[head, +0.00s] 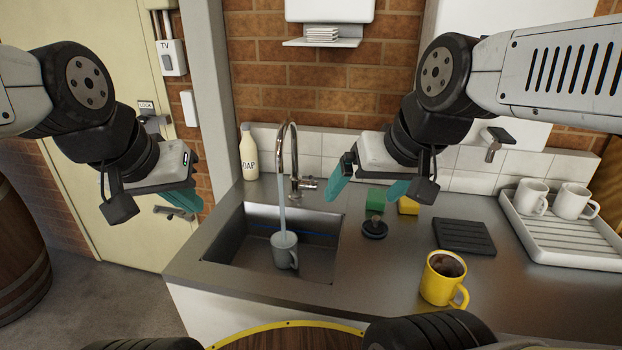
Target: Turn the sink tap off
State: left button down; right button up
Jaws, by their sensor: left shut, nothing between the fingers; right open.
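The chrome sink tap (292,150) stands behind the sink (318,225), its spout arched over the basin. A stream of water runs from it into a grey mug (285,251) standing in the basin. The tap's lever (309,183) sticks out to the right of its base. My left gripper (185,201) is shut and empty, left of the sink in front of the door. My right gripper (368,190) is open and empty, above the counter just right of the lever and apart from it.
A soap bottle (249,153) stands left of the tap. A green sponge (375,199), a black plug (374,228), a dark ridged mat (464,236) and a filled yellow mug (443,278) are on the counter right of the sink. A drying rack (570,240) holds two white mugs.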

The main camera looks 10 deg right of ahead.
jog(key=shift+w+f, duration=0.1)
jog(key=c, duration=0.7)
jog(key=shift+w+a+f+m+g, duration=0.15)
jog(key=shift+w+f+m+g, duration=0.05)
jog(key=shift+m+g, duration=0.25)
jog(key=c, duration=0.4)
jog(key=w+f+m+g+y, duration=0.1)
jog(key=m, duration=0.1)
jog(key=w+a+f+m+g, duration=0.1)
jog(key=m, duration=0.1)
jog(key=shift+w+a+y, duration=0.15)
jog(key=shift+y, duration=0.25)
grip_shut()
jog(key=w+a+f+m+g+y, duration=0.2)
jog(key=w+f+m+g+y, duration=0.3)
jog(key=w+m, duration=0.55)
jog(key=w+d+f+m+t+y, duration=0.2)
jog(key=w+d+f+m, duration=0.1)
jog(key=w+m, duration=0.1)
jog(key=w+d+f+m+t+y, duration=0.3)
jog(key=w+f+m, duration=0.1)
jog(key=w+m, duration=0.1)
jog(key=w+d+f+m+t+y, duration=0.3)
jog(key=w+d+f+m, duration=0.1)
jog(key=m, duration=0.3)
jog(key=shift+w+f, duration=0.1)
jog(key=shift+w, duration=0.15)
